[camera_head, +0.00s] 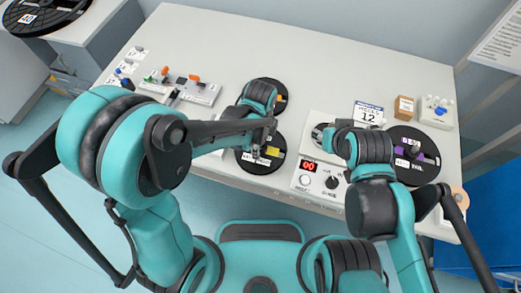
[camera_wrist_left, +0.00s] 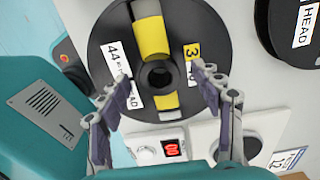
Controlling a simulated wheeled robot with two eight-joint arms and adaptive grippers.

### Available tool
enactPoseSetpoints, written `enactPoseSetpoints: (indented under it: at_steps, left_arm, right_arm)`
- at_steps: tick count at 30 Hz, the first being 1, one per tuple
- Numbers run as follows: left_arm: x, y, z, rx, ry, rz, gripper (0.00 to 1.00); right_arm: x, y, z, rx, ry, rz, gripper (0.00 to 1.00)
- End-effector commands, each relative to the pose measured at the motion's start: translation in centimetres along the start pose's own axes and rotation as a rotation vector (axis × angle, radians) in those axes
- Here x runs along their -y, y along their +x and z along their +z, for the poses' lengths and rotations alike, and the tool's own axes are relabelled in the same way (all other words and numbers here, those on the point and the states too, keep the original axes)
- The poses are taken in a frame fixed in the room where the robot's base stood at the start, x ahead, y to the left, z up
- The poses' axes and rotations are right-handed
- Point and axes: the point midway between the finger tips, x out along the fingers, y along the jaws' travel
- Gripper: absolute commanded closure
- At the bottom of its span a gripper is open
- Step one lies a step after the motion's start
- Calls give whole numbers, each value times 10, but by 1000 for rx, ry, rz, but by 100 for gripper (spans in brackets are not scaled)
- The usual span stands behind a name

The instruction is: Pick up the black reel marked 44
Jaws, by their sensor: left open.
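The black reel marked 44 (camera_wrist_left: 215,32) fills the middle of the left wrist view, with a yellow band across it, a white 44 label and a yellow tag. It lies flat on the light bench, partly covered by my left arm in the head view (camera_head: 272,161). My left gripper (camera_wrist_left: 159,80) is open above the reel, with its fingers on either side of the hub hole. I cannot tell whether the fingertips touch it. My right gripper (camera_head: 325,136) is over the rewind station at the right; its fingers are too small and hidden to read.
Another black reel (camera_head: 281,91) lies just behind. A black reel with purple (camera_head: 430,152) lies at the right. The station's red display (camera_head: 309,166) is close to the 44 reel's right. A connector block (camera_head: 200,92) stands at the left; the bench's back middle is clear.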

Motion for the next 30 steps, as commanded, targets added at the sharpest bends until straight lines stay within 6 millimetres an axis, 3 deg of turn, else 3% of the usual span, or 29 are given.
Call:
enactPoseSetpoints:
  at_steps: [5, 12, 23, 30]
  left_arm:
    - [0, -1, 0, 0, 0, 0, 35]
    - [0, -1, 0, 0, 0, 0, 95]
    - [0, -5, -1, 0, -1, 0, 97]
    - [5, -33, -8, 0, -8, 0, 97]
  right_arm:
    - [0, -1, -1, 0, 0, 0, 60]
    - [0, -1, -1, 0, 0, 0, 60]
    - [0, -3, -3, 0, 0, 0, 60]
    - [0, -21, -15, 0, 0, 0, 60]
